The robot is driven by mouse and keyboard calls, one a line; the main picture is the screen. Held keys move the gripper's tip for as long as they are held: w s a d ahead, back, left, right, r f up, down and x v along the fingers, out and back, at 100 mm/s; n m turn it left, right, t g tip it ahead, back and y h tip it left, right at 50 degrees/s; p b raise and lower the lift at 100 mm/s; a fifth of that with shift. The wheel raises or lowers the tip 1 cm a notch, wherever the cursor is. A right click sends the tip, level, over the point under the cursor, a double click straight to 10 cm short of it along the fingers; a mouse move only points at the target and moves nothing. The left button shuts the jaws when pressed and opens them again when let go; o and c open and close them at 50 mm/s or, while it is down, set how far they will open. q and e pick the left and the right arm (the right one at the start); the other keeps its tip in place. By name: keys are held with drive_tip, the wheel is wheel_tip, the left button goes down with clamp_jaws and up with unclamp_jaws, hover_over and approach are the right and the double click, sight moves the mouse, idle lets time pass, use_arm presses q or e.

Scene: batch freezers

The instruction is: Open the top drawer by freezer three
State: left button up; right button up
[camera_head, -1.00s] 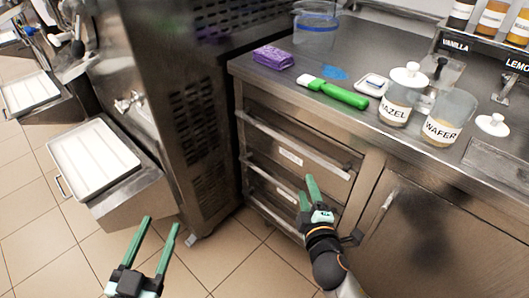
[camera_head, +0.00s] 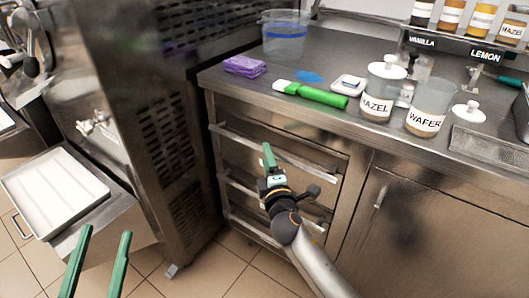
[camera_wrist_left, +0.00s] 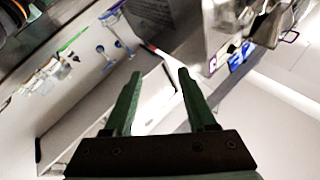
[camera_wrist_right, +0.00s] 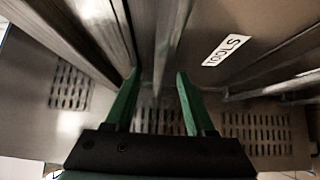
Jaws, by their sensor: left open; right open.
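The drawer stack under the steel counter has a top drawer with a long bar handle (camera_head: 275,152); the drawer front is closed. My right gripper (camera_head: 268,158) is at the top drawer's front, close to the bar handle. In the right wrist view its open fingers (camera_wrist_right: 160,100) have a metal bar running between or just beyond them; I cannot tell if they touch it. A "TOOLS" label (camera_wrist_right: 226,50) shows on a drawer front there. My left gripper (camera_head: 95,262) is open and empty at the lower left, in front of the freezer (camera_head: 150,110).
A white tray (camera_head: 22,213) sticks out at the left. On the counter (camera_head: 340,110) are a purple pack (camera_head: 245,66), a green-handled spatula (camera_head: 318,96) and jars labelled HAZEL (camera_head: 378,106) and WAFER (camera_head: 424,122). A cupboard door (camera_head: 430,215) is right of the drawers.

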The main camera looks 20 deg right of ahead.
drive_tip(key=shift+w+d+b, duration=0.2)
drive_tip(key=shift+w+b, duration=0.1)
drive_tip(key=shift+w, duration=1.5)
use_arm(q)
drive_tip(key=r, duration=0.1)
drive_tip(key=s+r+m+h, duration=0.1)
drive_tip(key=s+r+t+h, duration=0.1)
drive_tip(key=shift+d+r+m, duration=0.2)
drive_tip(key=shift+r+m, duration=0.15)
drive_tip(key=shift+m, duration=0.05)
use_arm(e)
clamp_jaws()
drive_tip(key=shift+f, duration=0.1)
